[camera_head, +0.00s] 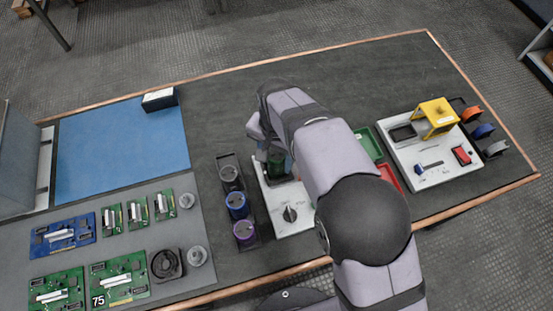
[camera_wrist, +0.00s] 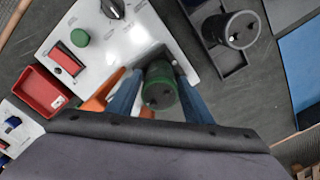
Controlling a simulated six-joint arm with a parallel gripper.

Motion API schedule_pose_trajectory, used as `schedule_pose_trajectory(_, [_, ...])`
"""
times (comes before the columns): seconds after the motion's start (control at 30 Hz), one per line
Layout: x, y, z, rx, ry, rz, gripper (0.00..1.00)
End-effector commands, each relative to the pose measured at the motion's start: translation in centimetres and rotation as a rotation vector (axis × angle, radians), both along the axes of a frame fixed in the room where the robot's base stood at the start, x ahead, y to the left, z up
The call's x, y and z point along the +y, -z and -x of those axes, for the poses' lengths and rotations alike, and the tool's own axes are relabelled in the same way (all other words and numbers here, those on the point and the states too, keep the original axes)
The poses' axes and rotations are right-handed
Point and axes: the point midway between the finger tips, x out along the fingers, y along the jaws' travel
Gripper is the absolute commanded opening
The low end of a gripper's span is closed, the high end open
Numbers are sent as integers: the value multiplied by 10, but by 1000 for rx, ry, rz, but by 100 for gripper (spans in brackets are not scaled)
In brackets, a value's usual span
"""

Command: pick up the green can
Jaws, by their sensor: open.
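The green can (camera_wrist: 160,92) stands at the edge of a white panel (camera_wrist: 100,45) in the wrist view, its dark top with two terminals facing the camera. My gripper (camera_wrist: 158,80) is open, with one blue finger on each side of the can. I cannot tell whether either finger touches it. In the head view the green can (camera_head: 280,166) shows partly, beside my gripper (camera_head: 268,153), and my arm hides part of the panel.
A black rack (camera_head: 253,237) with black, blue and purple cans stands left of the panel; a dark can (camera_wrist: 238,30) shows close by in the wrist view. The panel bears a black knob (camera_head: 290,213). A red tray (camera_wrist: 38,90) and an orange part (camera_wrist: 100,97) lie left of my fingers.

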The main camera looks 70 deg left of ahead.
Motion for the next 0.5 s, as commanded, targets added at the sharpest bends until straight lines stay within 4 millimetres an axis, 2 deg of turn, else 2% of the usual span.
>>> schedule_pose_trajectory(0.2, [-1,19,0,0,0,1,46])
schedule_pose_trajectory(0.47, [0,20,0,0,0,0,46])
schedule_pose_trajectory(0.5, [0,20,0,0,0,0,37])
